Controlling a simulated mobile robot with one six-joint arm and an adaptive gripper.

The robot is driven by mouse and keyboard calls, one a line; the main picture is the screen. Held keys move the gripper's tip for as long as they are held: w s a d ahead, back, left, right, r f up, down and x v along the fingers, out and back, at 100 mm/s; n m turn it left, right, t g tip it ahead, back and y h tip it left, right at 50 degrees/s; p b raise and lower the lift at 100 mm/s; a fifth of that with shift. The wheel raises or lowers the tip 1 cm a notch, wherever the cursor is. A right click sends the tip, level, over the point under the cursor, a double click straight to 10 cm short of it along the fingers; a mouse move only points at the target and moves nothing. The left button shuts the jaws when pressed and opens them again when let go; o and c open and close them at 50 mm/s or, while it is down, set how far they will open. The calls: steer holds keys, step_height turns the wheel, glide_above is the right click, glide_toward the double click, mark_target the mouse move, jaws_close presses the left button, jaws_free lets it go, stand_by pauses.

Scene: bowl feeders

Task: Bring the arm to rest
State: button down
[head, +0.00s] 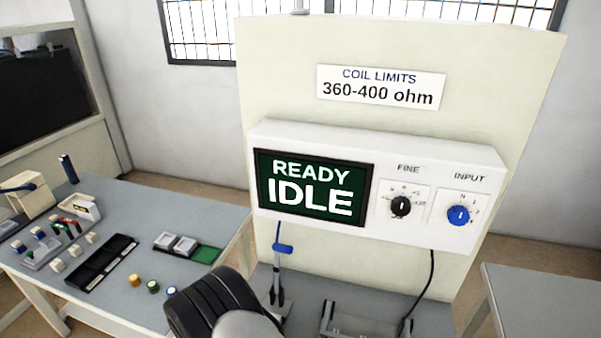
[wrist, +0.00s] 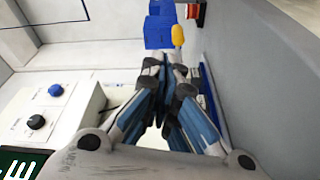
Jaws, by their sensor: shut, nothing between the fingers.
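My gripper (wrist: 166,68) shows in the wrist view with its fingers together and nothing between them. It is in the air, apart from the panel. In the head view a dark and grey part of my arm stands at the bottom middle, and the fingers cannot be made out there. The white control box (head: 370,178) has a screen (head: 313,188) reading READY IDLE, a black FINE knob (head: 401,206) and a blue INPUT knob (head: 458,215). Both knobs also show at the left of the wrist view.
Another table (head: 540,300) is at right. Blue bins (wrist: 159,32) lie beyond the fingertips.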

steer(key=s+d+r+n+t+y, duration=0.1)
steer(key=s+d+r+t+y, duration=0.1)
steer(key=r+y, duration=0.7)
steer(key=s+d+r+n+t+y, duration=0.2)
steer(key=s+r+y, duration=0.4)
steer(key=r, duration=0.9)
steer(key=shift+d+r+n+t+y, duration=0.25)
steer(key=shift+d+t+y, duration=0.55)
steer(key=shift+y, duration=0.9)
steer(key=shift+a, duration=0.1)
